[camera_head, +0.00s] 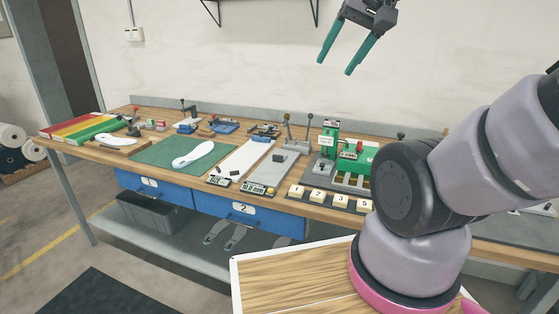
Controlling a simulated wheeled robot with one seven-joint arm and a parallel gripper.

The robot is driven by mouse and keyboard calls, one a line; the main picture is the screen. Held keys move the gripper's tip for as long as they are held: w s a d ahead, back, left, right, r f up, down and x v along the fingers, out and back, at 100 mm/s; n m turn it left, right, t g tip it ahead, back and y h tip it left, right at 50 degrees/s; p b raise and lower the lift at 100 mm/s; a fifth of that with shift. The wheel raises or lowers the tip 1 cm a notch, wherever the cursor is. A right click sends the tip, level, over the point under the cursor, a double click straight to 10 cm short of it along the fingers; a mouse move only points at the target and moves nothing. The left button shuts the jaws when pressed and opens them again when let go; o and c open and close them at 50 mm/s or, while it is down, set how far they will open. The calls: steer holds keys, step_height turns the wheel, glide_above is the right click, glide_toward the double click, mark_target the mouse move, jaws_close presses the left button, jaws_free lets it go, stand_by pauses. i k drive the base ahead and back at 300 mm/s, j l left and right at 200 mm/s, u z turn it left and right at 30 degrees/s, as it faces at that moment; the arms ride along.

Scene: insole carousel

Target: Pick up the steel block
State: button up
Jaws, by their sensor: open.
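A small dark grey block (278,158), which looks like the steel block, sits on a grey plate (262,180) near the middle of the workbench. It is small in the picture, so its material is hard to tell. My gripper (335,68) is high up in front of the wall, well above the bench and apart from everything. Its two teal fingers are spread, with nothing between them.
The long wooden workbench (313,212) holds a green mat (158,158) with a white insole (193,154), upright levers (287,130), a green machine (355,160) and numbered blocks (317,195). My arm covers the bench's right part. The air above the bench's middle is free.

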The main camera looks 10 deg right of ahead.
mark_target(278, 158)
steer(key=z, duration=0.4)
steer(key=i+j+z, duration=0.1)
steer(key=j+z, duration=0.9)
steer(key=j, duration=0.45)
steer(key=k+j+z, duration=0.1)
steer(key=j, duration=0.5)
steer(key=j+z, duration=0.15)
steer(key=j, duration=0.5)
steer(key=k+j+z, duration=0.15)
steer(key=j, duration=0.4)
steer(key=k+j, duration=0.1)
steer(key=j, duration=0.7)
steer(key=k+j, duration=0.15)
steer(key=j, duration=0.25)
steer(key=k+j, duration=0.1)
steer(key=j, duration=0.3)
